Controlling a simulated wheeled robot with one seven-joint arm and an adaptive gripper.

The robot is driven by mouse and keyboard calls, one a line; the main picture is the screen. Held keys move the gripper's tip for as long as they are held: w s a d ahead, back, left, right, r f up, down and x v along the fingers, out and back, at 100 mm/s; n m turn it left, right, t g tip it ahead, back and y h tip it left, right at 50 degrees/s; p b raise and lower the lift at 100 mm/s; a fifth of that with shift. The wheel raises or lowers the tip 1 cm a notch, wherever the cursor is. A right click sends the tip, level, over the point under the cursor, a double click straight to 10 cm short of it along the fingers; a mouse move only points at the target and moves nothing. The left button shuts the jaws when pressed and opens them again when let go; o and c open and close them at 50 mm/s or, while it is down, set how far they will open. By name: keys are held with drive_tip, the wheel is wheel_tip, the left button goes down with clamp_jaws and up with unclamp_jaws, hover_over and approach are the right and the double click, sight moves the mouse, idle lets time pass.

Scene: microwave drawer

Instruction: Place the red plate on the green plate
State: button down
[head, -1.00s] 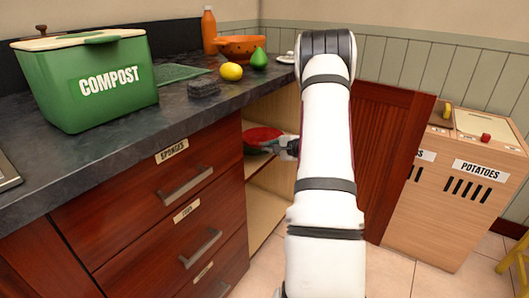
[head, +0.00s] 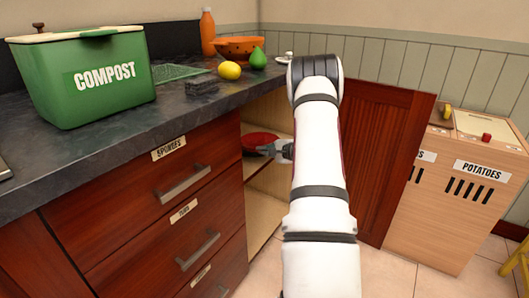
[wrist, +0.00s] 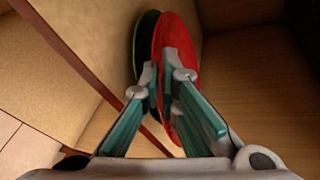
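The red plate (head: 260,142) is inside the open cabinet under the counter, just above a shelf. It also shows nearly edge-on in the wrist view (wrist: 180,50). The green plate (wrist: 146,28) lies right beside it there, on the side toward the shelf and floor, so it is under the red plate. The two overlap closely; I cannot tell whether they touch fully. My gripper (wrist: 166,80) has its fingers on either side of the red plate's near rim and is shut on it. In the head view my gripper (head: 284,150) is partly hidden by my arm.
The drawer stack (head: 160,215) and counter (head: 130,135) border the opening on the left. The open cabinet door (head: 385,150) stands to the right, behind my arm. The shelf's front edge (wrist: 85,70) runs close by my fingers. A potato bin (head: 450,200) stands farther right.

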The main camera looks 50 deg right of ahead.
drive_tip(key=shift+f+b, duration=0.25)
drive_tip(key=shift+b, duration=0.1)
drive_tip(key=c, duration=1.8)
unclamp_jaws()
drive_tip(key=shift+r, duration=0.1)
drive_tip(key=p+v, duration=0.3)
drive_tip(key=v, duration=0.9)
drive_tip(key=shift+r, duration=0.1)
